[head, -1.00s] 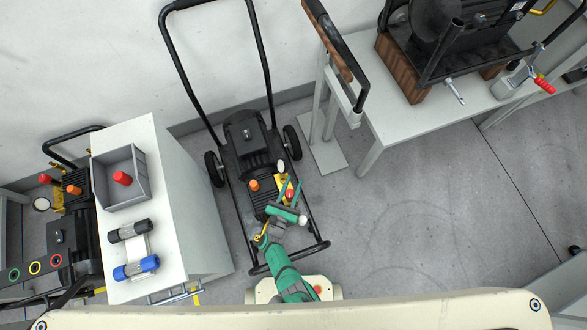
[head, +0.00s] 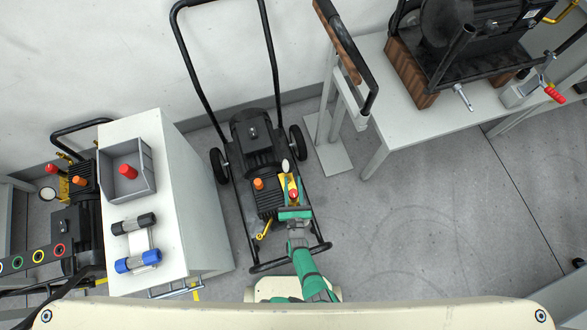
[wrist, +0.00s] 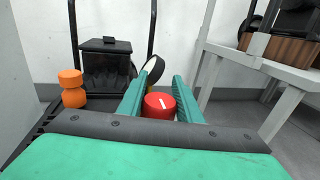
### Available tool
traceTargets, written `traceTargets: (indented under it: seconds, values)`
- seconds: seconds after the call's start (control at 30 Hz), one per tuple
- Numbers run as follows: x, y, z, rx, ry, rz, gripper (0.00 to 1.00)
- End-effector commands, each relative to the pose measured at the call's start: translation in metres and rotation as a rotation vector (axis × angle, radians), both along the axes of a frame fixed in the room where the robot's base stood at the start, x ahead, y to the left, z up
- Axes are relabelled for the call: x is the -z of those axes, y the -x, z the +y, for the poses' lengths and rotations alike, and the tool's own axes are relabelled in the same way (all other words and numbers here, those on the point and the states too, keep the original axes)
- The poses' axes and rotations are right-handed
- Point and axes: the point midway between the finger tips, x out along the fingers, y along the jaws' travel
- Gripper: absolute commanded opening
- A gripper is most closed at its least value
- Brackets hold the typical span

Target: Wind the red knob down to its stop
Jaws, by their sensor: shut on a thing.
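The red knob (wrist: 160,104) has a white line on its top and sits between the two green fingers of my gripper (wrist: 160,95) in the wrist view. The gripper is shut on it. In the head view the red knob (head: 294,194) shows small on the yellow part of the black wheeled machine (head: 252,150), with my gripper (head: 294,200) at it from the front. The knob's lower part and its stop are hidden.
An orange knob (head: 258,183) stands left of the red one; it also shows in the wrist view (wrist: 72,88). A round gauge (head: 286,166) sits just behind the red knob. A white cabinet (head: 185,190) is to the left. A table (head: 440,125) is at the right.

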Motion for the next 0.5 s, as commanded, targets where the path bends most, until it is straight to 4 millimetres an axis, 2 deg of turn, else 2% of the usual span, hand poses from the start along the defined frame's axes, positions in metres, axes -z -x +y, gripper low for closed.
traceTargets:
  seconds: [0.33,0.37,0.4,0.43,0.5]
  values:
    - [-0.0011,-0.0006,-0.0019,0.002,-0.001,-0.003,0.09]
    - [-0.0011,-0.0007,-0.0019,0.002,-0.001,-0.003,0.34]
    - [-0.0011,-0.0007,-0.0019,0.002,-0.001,-0.003,0.44]
    - [-0.0011,-0.0006,-0.0018,0.002,-0.001,-0.003,0.50]
    - [-0.0009,-0.0005,-0.0014,0.001,-0.001,-0.003,0.50]
